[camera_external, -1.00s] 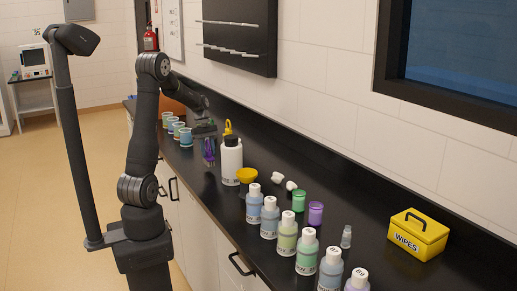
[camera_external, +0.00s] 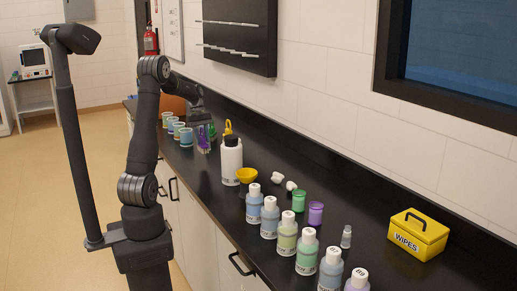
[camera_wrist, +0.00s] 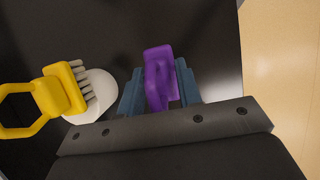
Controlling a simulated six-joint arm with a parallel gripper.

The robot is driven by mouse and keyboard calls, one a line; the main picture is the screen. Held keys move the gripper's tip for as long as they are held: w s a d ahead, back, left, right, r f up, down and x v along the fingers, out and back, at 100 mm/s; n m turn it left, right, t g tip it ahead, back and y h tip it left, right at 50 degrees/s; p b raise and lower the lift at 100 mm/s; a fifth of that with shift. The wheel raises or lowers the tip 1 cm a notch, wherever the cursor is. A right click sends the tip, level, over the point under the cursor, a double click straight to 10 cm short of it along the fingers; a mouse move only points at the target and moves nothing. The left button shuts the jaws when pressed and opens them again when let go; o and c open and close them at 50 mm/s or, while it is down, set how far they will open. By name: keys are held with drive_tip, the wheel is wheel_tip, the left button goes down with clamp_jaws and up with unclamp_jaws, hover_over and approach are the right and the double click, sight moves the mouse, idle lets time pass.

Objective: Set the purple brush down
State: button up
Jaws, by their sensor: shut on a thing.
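The purple brush (camera_wrist: 157,75) is between the jaws of my gripper (camera_wrist: 160,88) in the wrist view, and the jaws are shut on it. In the external view the purple brush (camera_external: 203,137) shows just below my gripper (camera_external: 204,120), over the black counter beyond the white bottle. Its lower end is close to the counter top; I cannot tell whether it touches.
A yellow brush (camera_wrist: 62,92) lies left of my gripper by a pale round thing (camera_wrist: 92,100). A white bottle (camera_external: 231,160) stands nearby. The counter's edge is close.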

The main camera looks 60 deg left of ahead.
sight(200, 147)
drive_tip(key=a+f, duration=0.1)
drive_tip(key=a, duration=0.1)
drive_tip(key=shift+s+a+f, duration=0.3)
drive_tip(key=shift+f, duration=2)
drive_tip(key=shift+f, duration=0.1)
drive_tip(key=o, duration=1)
drive_tip(key=v, duration=1.2)
